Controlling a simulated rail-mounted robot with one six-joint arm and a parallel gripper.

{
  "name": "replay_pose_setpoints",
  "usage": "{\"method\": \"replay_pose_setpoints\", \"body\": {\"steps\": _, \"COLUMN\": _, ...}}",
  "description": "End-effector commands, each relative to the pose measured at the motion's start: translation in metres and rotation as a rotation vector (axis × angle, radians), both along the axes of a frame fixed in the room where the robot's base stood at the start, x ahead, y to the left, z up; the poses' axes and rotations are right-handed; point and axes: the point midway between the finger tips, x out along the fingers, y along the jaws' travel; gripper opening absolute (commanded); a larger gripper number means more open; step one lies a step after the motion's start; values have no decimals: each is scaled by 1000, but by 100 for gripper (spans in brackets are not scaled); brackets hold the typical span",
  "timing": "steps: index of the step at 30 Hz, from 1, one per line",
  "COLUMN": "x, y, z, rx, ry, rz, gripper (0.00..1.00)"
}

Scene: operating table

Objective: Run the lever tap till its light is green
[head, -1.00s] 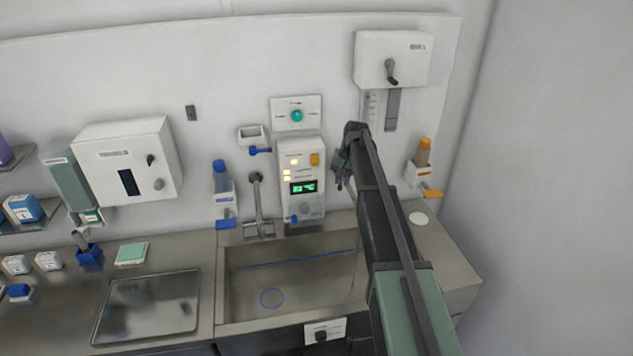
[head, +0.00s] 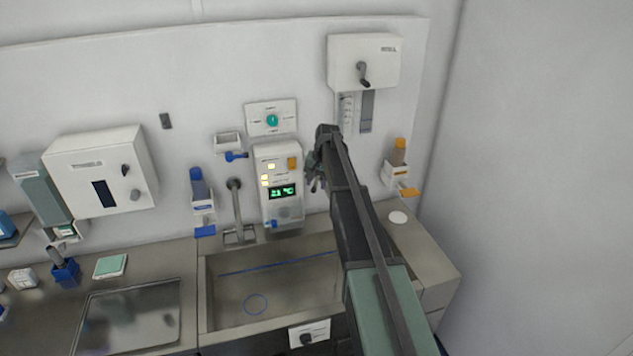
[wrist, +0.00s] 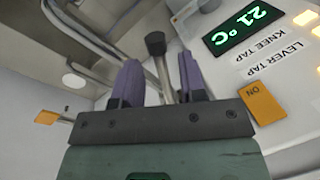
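The tap control panel (head: 278,207) is a white box on the wall above the sink, with a green 21 °C display (head: 282,192). Small lights on it glow yellowish; I see no green one besides the display. In the wrist view, "LEVER TAP" and "KNEE TAP" labels (wrist: 268,55) and an orange ON plate (wrist: 262,103) show. My gripper (head: 315,180) is at the panel's right side. In the wrist view its purple fingers (wrist: 160,85) are apart, either side of a metal lever with a dark knob (wrist: 155,43). Contact with the lever cannot be told.
The spout (head: 237,210) stands at the back of the steel sink (head: 225,305). A dispenser with an orange lever (head: 408,191) is right of my gripper, and a cranked white box (head: 362,62) is above. A blue-capped dispenser (head: 203,205) is left of the panel.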

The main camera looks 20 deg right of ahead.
Motion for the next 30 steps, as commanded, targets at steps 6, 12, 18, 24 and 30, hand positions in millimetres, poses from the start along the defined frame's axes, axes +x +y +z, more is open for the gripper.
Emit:
{"method": "replay_pose_setpoints", "body": {"steps": 6, "x": 0, "y": 0, "z": 6, "rx": 0, "ry": 0, "rz": 0, "gripper": 38}}
{"method": "replay_pose_setpoints", "body": {"steps": 12, "x": -4, "y": -5, "z": 43, "rx": 0, "ry": 0, "rz": 0, "gripper": 38}}
{"method": "replay_pose_setpoints", "body": {"steps": 18, "x": -8, "y": -11, "z": 76, "rx": 0, "ry": 0, "rz": 0, "gripper": 38}}
{"method": "replay_pose_setpoints", "body": {"steps": 24, "x": -8, "y": -12, "z": 74, "rx": 0, "ry": 0, "rz": 0, "gripper": 38}}
{"method": "replay_pose_setpoints", "body": {"steps": 30, "x": -12, "y": -12, "z": 73, "rx": -9, "ry": 1, "rz": 37, "gripper": 38}}
